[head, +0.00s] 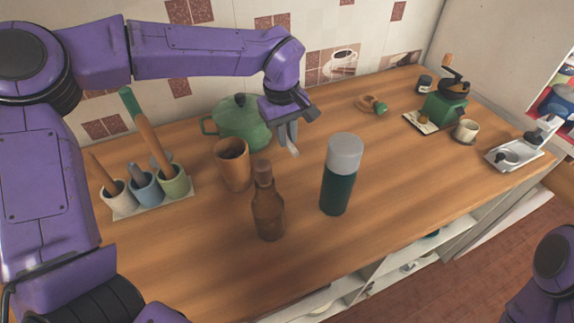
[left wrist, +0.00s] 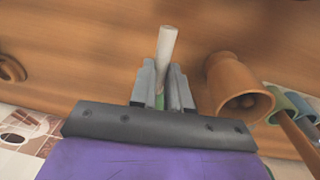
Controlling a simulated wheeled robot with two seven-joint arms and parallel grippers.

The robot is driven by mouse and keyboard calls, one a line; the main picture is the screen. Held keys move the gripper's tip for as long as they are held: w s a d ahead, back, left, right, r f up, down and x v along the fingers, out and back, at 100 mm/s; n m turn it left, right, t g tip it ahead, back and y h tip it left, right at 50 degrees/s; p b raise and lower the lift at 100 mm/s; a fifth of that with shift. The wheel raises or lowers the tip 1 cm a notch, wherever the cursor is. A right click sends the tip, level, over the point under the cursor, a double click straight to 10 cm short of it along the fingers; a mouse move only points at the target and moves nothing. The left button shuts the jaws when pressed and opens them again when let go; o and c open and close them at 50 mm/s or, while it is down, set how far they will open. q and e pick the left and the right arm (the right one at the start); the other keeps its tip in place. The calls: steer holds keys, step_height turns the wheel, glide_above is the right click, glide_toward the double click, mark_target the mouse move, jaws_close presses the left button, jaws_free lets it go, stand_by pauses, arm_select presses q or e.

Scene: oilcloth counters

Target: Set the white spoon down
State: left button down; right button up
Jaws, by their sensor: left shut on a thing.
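My left gripper (head: 290,136) is above the wooden counter, right of the green pot and behind the dark green flask. It is shut on the white spoon (left wrist: 167,48), whose pale end sticks out between the fingers in the left wrist view (left wrist: 162,92). In the head view only a small pale piece of the spoon (head: 293,149) shows by the fingertips; the rest is hidden. I cannot tell whether its tip touches the counter. My right gripper is out of view.
The green pot (head: 240,124), brown cup (head: 232,165), brown bottle (head: 268,208) and grey-topped flask (head: 340,180) surround the gripper's left and front. A utensil-cup tray (head: 124,213) stands left. The counter (head: 420,170) is clear right of the flask, before the green grinder (head: 443,108).

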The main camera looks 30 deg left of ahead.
mark_target(289, 180)
arm_select(q)
steer(key=s+d+f, duration=0.1)
steer(key=s+f, duration=0.3)
steer(key=s, duration=0.1)
steer(key=shift+m+g, duration=0.3)
steer(key=shift+g, duration=0.2)
steer(key=w+f, duration=0.1)
steer(key=f, duration=0.1)
steer(key=w+f, duration=0.2)
steer(key=f, duration=0.1)
steer(key=w+f, duration=0.1)
steer(key=f, duration=0.1)
steer(key=shift+w+d+f+p, duration=0.1)
steer(key=shift+w+f+p, duration=0.1)
steer(key=shift+p, duration=0.15)
steer(key=shift+s+r, duration=0.15)
steer(key=shift+s, duration=0.3)
steer(key=shift+s+r, duration=0.2)
steer(key=shift+s, duration=0.35)
steer(key=shift+w+f, duration=0.2)
steer(key=c, duration=1.1)
jaws_free()
steer(key=shift+w+f, duration=0.15)
steer(key=shift+w, duration=0.2)
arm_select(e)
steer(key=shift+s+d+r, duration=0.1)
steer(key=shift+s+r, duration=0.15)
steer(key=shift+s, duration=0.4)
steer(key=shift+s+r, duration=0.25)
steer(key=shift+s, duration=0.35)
